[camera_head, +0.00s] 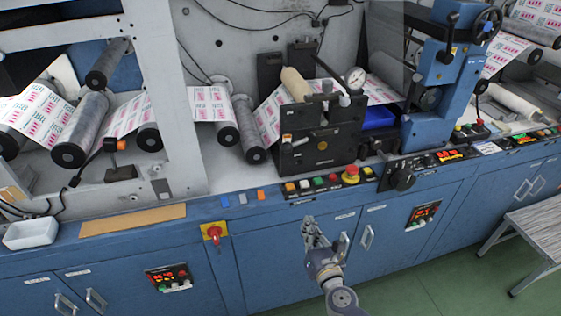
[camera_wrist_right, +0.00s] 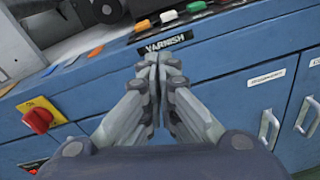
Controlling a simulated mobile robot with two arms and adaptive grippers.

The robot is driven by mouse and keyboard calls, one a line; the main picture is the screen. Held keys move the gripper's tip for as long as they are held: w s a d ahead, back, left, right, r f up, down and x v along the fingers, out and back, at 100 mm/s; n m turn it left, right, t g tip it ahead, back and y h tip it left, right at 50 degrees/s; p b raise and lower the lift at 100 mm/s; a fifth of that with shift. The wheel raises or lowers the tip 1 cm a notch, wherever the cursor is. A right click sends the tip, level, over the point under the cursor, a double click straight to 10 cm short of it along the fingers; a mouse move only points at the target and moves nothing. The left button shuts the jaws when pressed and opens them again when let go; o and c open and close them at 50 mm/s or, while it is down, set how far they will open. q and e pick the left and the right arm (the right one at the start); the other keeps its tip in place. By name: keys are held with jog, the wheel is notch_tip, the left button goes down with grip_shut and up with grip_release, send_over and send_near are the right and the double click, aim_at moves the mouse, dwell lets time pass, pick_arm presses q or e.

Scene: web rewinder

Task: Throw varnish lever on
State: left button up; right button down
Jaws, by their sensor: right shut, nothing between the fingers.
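My right gripper (camera_head: 318,232) is in front of the blue cabinet, below the panel edge. In the right wrist view its fingers (camera_wrist_right: 158,62) are together, with nothing between them. The fingertips are just below a black VARNISH label (camera_wrist_right: 165,42) on the cabinet's upper edge. Above the label stands a black coating unit (camera_head: 318,145) with a pale roller and a gauge. A black angled arm (camera_head: 328,68) shows at its top; I cannot tell whether this is the varnish lever. The gripper is apart from the unit. My left gripper is not in view.
A button row with a red emergency stop (camera_head: 351,174) lies above the gripper. A red rotary switch on a yellow plate (camera_head: 214,232) is to its left. Cabinet handles (camera_head: 367,238) stick out at its right. Green floor is free at lower right, beside a bench (camera_head: 540,228).

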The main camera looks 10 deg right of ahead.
aim_at(298, 144)
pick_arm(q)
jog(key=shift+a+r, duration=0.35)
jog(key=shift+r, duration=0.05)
pick_arm(e)
notch_tip(298, 144, up, 8)
jog(key=w+a+n+t+y, duration=0.1)
jog(key=a+n, duration=0.1)
jog(key=n, duration=0.1)
jog(key=shift+w+r+n+t, duration=0.2)
jog(key=shift+n+t, duration=0.2)
jog(key=w, duration=1)
jog(key=shift+w+a+r+p, duration=0.2)
jog(key=shift+w+r+p, duration=0.1)
jog(key=shift+p, duration=0.1)
notch_tip(298, 144, up, 2)
jog(key=shift+r+p, duration=0.25)
jog(key=shift+p, duration=1)
pick_arm(q)
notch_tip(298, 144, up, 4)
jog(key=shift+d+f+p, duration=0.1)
jog(key=shift+p, duration=0.35)
pick_arm(e)
jog(key=shift+r, duration=0.65)
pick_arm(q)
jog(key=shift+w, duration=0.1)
pick_arm(e)
jog(key=shift+w, duration=0.1)
jog(key=shift+a, duration=0.15)
